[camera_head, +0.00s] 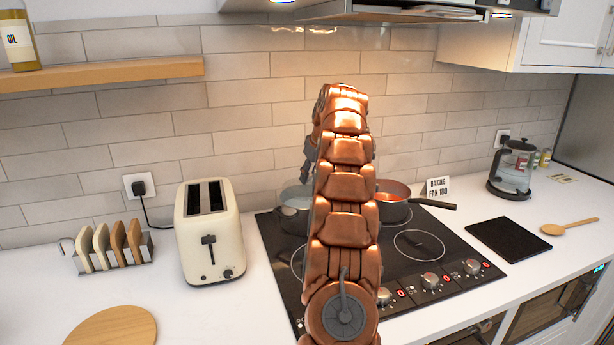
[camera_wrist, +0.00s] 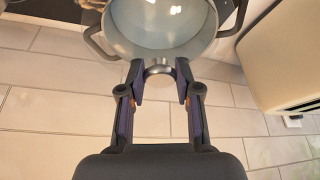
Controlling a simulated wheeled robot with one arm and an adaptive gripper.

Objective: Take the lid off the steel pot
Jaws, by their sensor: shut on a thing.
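The steel pot (camera_head: 293,222) stands on the back left of the hob, partly hidden by my arm. In the wrist view its side handle (camera_wrist: 93,42) sticks out at the left. A shiny, pale grey round surface, apparently the lid (camera_wrist: 150,42), fills the top middle. My gripper (camera_wrist: 160,72) is shut on a small round steel piece at the edge of this surface, apparently the lid's knob (camera_wrist: 158,69). In the head view my gripper is mostly hidden behind my arm, above the pot. I cannot tell whether the lid touches the rim.
A second pan (camera_head: 393,200) with a reddish inside stands right of my arm on the black hob (camera_head: 440,262). A cream toaster (camera_head: 209,235) and toast rack (camera_head: 118,258) stand left. The tiled wall (camera_head: 250,130) is close behind the pot. The range hood (camera_head: 400,12) hangs above.

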